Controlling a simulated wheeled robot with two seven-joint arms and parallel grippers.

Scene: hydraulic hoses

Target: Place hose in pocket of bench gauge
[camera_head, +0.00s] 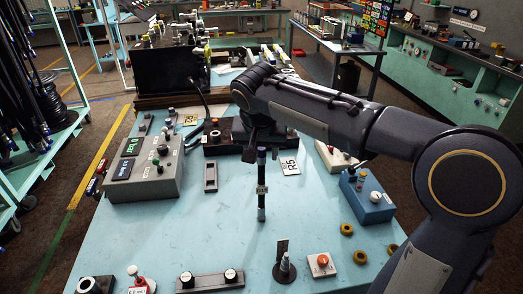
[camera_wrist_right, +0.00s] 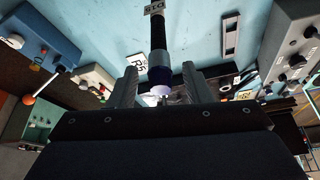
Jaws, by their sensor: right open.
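A short black hose (camera_head: 262,185) with a metal end and a white tag is at the middle of the blue bench. Its upper end meets my right gripper (camera_head: 260,148) in the head view. In the right wrist view the hose (camera_wrist_right: 158,40) runs down between the two fingers of my right gripper (camera_wrist_right: 160,85), which are apart on either side of its end fitting. A grey box with a green display (camera_head: 145,165), which looks like the bench gauge, stands at the left. I cannot clearly tell which part is its pocket. My left gripper is not in view.
A grey slotted holder (camera_head: 210,178) lies left of the hose. A dark block (camera_head: 225,140) is behind it, and an R5 card (camera_head: 289,166) is to the right. A blue box (camera_head: 367,197) stands farther right.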

